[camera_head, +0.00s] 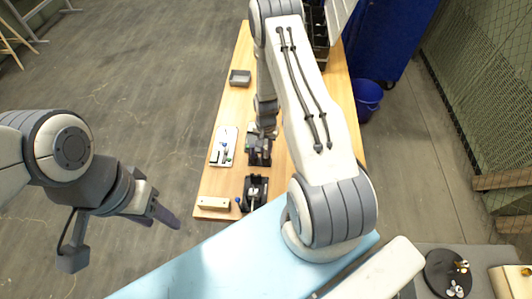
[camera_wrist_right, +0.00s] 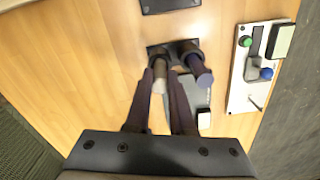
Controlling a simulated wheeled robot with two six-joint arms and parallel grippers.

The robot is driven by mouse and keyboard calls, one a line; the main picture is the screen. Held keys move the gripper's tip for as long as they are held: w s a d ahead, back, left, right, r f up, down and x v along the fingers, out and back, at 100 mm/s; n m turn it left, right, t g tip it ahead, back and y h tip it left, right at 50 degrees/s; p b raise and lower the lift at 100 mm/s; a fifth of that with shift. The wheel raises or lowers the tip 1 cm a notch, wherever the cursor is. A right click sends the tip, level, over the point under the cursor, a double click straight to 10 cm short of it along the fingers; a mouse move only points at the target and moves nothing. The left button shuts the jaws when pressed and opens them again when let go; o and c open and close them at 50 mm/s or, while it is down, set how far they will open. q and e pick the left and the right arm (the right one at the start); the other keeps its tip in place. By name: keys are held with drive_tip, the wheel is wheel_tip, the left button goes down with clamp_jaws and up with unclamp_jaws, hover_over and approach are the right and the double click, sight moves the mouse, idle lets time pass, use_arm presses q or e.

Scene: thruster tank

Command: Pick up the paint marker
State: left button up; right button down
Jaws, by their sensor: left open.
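No label shows which item is the paint marker. In the right wrist view, a pale tan-ended cylinder (camera_wrist_right: 160,78) stands between the fingertips of my right gripper (camera_wrist_right: 162,72). Whether the fingers touch it cannot be told. A second, dark cylinder with a blue-grey end (camera_wrist_right: 204,78) stands just right of the fingers. Both appear to stand in a black holder (camera_wrist_right: 172,48). In the head view my right gripper (camera_head: 266,130) hangs over a black stand (camera_head: 260,156) on the bench, partly hiding it. My left gripper (camera_head: 165,208) is open and empty, left of the bench.
The wooden bench (camera_head: 235,100) carries a white panel with buttons (camera_head: 223,147), a grey tray (camera_head: 240,77), a second black fixture (camera_head: 255,190) and a cream block (camera_head: 214,203). A light blue surface (camera_head: 220,270) is in front. A blue bin (camera_head: 367,97) stands right of the bench.

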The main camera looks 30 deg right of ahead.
drive_tip(key=shift+r, duration=0.1)
idle(0.3)
drive_tip(key=shift+w+r+b, duration=0.1)
drive_tip(key=shift+r+b, duration=0.5)
drive_tip(key=shift+r, duration=0.25)
drive_tip(key=shift+s+d+r+b, duration=0.15)
drive_tip(key=shift+r+b, duration=0.4)
drive_tip(key=shift+r, duration=0.6)
drive_tip(key=s+d+r+b, duration=0.3)
drive_tip(key=s+r, duration=0.4)
drive_tip(key=s, duration=0.3)
drive_tip(key=shift+s+d, duration=0.35)
drive_tip(key=shift+d, duration=0.15)
